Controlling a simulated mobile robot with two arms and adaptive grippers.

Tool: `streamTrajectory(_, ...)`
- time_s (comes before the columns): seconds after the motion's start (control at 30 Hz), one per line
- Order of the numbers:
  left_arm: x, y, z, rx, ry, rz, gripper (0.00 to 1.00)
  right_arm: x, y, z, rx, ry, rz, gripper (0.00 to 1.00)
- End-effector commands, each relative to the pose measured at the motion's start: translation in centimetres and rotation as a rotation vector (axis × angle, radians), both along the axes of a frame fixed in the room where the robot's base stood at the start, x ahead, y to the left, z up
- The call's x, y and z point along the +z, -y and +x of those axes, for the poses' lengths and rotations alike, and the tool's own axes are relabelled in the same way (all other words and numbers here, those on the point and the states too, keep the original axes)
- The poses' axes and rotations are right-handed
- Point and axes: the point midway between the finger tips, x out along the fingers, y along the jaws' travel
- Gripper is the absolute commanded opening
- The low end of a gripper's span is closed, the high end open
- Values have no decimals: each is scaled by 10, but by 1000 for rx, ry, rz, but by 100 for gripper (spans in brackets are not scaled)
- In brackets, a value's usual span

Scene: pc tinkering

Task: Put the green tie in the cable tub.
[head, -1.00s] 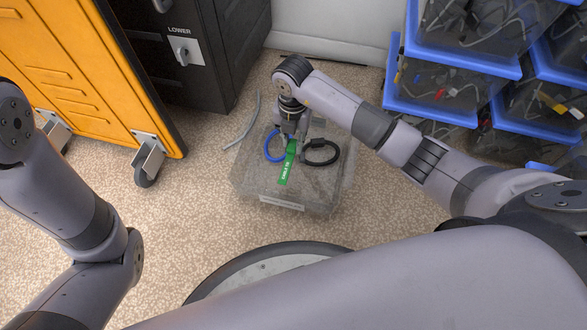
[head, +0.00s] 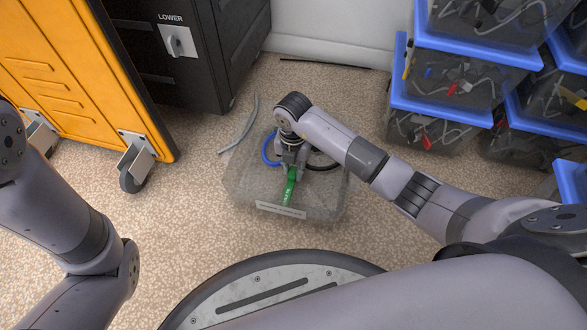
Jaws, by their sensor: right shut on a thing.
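The green tie (head: 289,186) is a strip with pale lettering. My right gripper (head: 290,168) points down and is shut on it; the gripper body partly hides its upper end. The cable tub (head: 243,190) is a see-through grey box on the floor with a pale label on its near side. The tie and fingertips are over or inside the tub; how deep they sit I cannot tell. My left arm shows at the left, but its gripper is out of view.
A blue cable loop (head: 266,150) and a black cable loop (head: 326,165) are at the tub, partly behind my gripper. An orange cabinet (head: 60,75) on castors stands left, blue-lidded bins (head: 455,85) are stacked right.

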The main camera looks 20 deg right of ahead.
Motion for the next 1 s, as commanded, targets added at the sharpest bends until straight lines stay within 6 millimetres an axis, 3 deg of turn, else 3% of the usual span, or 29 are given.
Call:
streamTrajectory(0.2,0,0,0,0,0,0,40,-3,0,0,0,-1,-1,9)
streamTrajectory(0.23,0,0,0,0,0,0,40,-2,0,0,0,-1,-1,23)
streamTrajectory(0.33,0,0,0,0,0,0,40,-2,0,0,0,-1,-1,29)
streamTrajectory(0.73,2,0,0,0,0,0,40,3,0,0,0,1,1,29)
streamTrajectory(1.0,32,0,0,1,0,0,40,38,1,1,1,2,-1,29)
